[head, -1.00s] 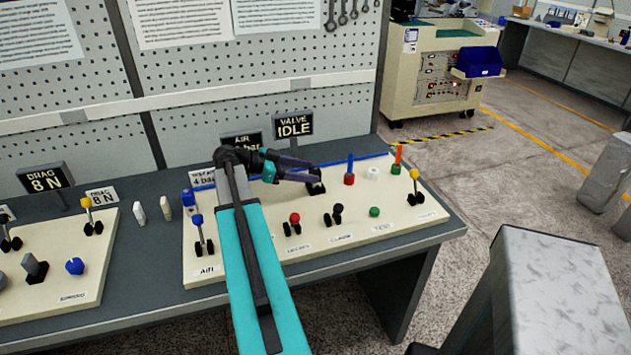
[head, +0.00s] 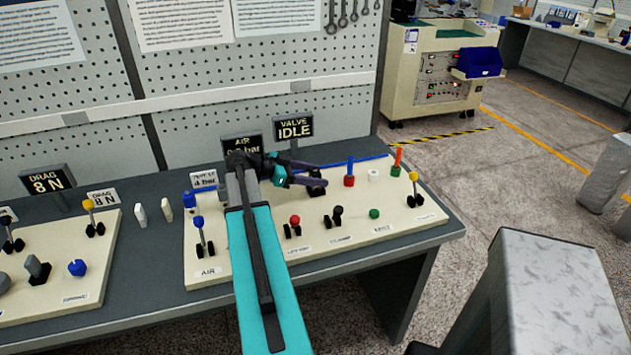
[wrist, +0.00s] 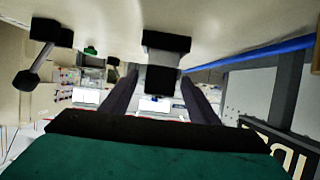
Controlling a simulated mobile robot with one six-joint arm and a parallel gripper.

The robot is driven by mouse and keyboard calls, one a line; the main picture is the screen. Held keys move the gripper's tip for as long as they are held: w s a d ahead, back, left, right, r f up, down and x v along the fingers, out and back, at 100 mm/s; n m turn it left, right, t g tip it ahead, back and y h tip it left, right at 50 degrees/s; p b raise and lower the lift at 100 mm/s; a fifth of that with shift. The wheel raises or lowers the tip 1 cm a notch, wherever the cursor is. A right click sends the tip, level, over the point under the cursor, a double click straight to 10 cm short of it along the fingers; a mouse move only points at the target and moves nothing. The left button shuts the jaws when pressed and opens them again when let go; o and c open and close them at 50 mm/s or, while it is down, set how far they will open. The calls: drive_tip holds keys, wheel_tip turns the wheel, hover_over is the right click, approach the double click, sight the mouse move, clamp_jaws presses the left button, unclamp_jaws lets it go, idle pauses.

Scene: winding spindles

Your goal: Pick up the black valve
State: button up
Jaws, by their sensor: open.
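The black valve (head: 316,190) stands on the cream panel (head: 262,262) on the bench, below the VALVE IDLE sign. In the wrist view, where the panel is at the top, the valve (wrist: 166,42) is a black block hanging down from it. My gripper (head: 322,174) is open, with its two dark fingers pointing right at the valve. In the wrist view, the gripper (wrist: 160,84) has one finger on each side of the valve's lower part, with a visible gap on both sides. The head view partly hides the valve behind the fingers.
A blue-topped red post (head: 349,172), a white knob (head: 373,174) and an orange-topped post (head: 397,160) stand right of the valve. A black toggle (head: 334,217) and a red-topped toggle (head: 294,226) are in front. The VALVE IDLE sign (head: 293,128) stands behind.

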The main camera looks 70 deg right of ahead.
drive_tip(key=shift+p+x, duration=0.85)
drive_tip(key=shift+x, duration=1.35)
drive_tip(key=shift+a+f, duration=0.1)
drive_tip(key=shift+f, duration=0.05)
drive_tip(key=c, duration=1.2)
drive_tip(key=shift+r+b, duration=1.35)
drive_tip(key=shift+r, duration=3.65)
